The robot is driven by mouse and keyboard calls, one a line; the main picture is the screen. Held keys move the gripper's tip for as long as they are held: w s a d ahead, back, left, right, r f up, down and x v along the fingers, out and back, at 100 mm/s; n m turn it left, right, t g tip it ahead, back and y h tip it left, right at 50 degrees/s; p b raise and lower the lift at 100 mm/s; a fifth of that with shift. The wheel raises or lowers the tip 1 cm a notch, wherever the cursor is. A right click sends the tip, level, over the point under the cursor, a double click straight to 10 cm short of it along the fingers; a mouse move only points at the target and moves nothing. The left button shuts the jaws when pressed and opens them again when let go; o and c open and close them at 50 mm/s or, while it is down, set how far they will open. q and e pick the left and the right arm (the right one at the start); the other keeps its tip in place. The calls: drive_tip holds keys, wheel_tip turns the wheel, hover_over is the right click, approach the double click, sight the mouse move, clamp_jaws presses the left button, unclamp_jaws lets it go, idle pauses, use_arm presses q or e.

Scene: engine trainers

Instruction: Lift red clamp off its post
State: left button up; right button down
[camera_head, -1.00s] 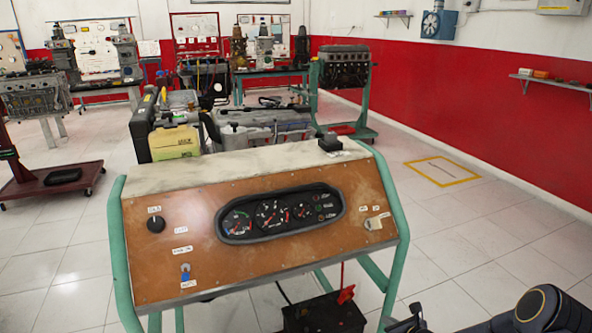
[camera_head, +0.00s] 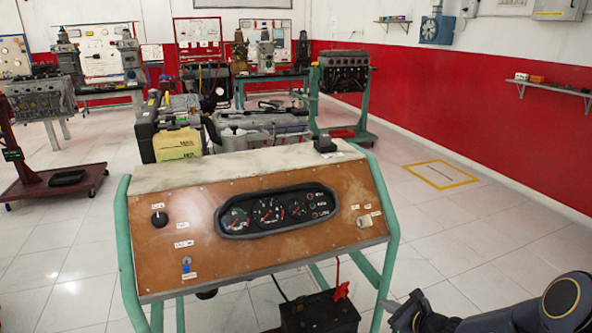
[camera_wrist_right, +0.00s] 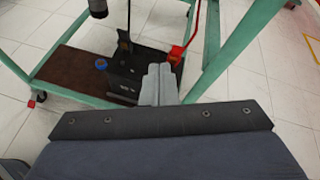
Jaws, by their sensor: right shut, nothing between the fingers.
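The red clamp (camera_head: 341,290) sits at the top right of the black battery (camera_head: 320,312), under the console, with a red cable rising from it. In the right wrist view the red clamp (camera_wrist_right: 176,54) is just beyond and right of my fingertips, at the edge of the battery (camera_wrist_right: 125,75). Its post is hidden. My right gripper (camera_head: 405,306) is right of the battery in the head view, apart from the clamp. In the wrist view its fingers (camera_wrist_right: 158,72) are together and empty. My left gripper is out of view.
The green console frame has a leg (camera_head: 387,262) between my right gripper and the battery. In the wrist view a green post (camera_wrist_right: 232,42) stands close to the right. A black clamp (camera_wrist_right: 123,45) is on the battery's far side. The floor to the right is clear.

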drive_tip(key=s+a+r+n+g+y+p, duration=0.2)
drive_tip(key=s+a+r+n, duration=0.2)
drive_tip(key=s+r+n, duration=0.6)
drive_tip(key=s+a+r+n+g+y+p, duration=0.15)
drive_tip(key=s+a+r+n, duration=0.45)
drive_tip(key=r, duration=0.8)
drive_tip(key=s+d+n+g+h+p, duration=0.1)
drive_tip(key=s+d+n+h, duration=0.1)
drive_tip(key=s, duration=0.8)
drive_tip(key=s+d+r+n+g+h+p, duration=0.1)
drive_tip(key=s+d+n+h+p, duration=0.1)
drive_tip(key=s+n, duration=0.5)
drive_tip(key=s+d+h, duration=0.1)
drive_tip(key=s+h, duration=0.1)
drive_tip(key=s, duration=0.1)
drive_tip(key=shift+s+r, duration=0.2)
drive_tip(key=shift+r, duration=0.05)
drive_tip(key=shift+d, duration=0.1)
